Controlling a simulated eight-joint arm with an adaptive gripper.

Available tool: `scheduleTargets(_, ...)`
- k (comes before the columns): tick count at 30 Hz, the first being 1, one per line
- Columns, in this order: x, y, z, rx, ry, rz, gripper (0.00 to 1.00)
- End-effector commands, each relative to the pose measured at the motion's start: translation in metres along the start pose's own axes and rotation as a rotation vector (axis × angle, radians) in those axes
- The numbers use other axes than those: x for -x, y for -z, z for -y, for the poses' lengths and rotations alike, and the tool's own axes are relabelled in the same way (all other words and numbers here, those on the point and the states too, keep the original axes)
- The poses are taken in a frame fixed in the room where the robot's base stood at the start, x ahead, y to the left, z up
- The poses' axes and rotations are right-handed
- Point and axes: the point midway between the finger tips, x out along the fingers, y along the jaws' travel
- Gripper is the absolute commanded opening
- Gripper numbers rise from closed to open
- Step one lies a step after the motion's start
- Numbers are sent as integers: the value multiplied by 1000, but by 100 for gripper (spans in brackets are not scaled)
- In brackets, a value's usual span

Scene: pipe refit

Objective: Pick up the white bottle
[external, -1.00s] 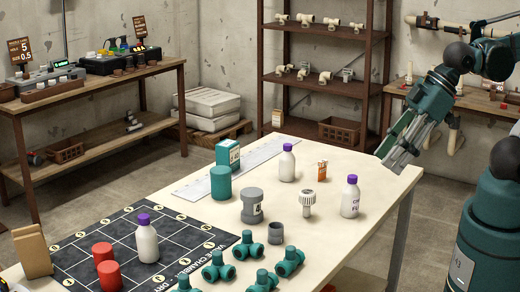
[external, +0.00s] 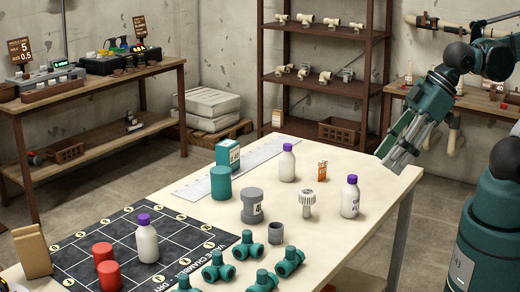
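Three white bottles with purple caps stand upright on the table. One white bottle (external: 147,243) is on the black grid mat (external: 75,235). Another white bottle (external: 287,164) stands near the middle of the table. A third white bottle (external: 350,199), with dark print on its side, stands toward the right edge. My gripper (external: 388,164) is above the table's right corner, up and to the right of the printed bottle and apart from all three. Its fingers look close together, but from this angle I cannot tell whether they are open or shut.
Two red cylinders (external: 108,275) stand beside the mat bottle. Several teal pipe fittings (external: 290,260) lie at the front. A grey fitting (external: 252,205), a white ribbed part (external: 307,204), an orange tag (external: 322,170) and a teal cylinder (external: 221,183) stand among the bottles.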

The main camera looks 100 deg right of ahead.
Motion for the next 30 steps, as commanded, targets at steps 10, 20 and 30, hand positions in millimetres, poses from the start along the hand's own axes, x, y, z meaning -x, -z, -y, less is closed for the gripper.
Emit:
scheduleTargets(10,0,0,0,0,0,0,49)
scheduleTargets(20,0,0,0,-4,0,1,49)
scheduleTargets(30,-9,4,-12,-164,-19,44,49)
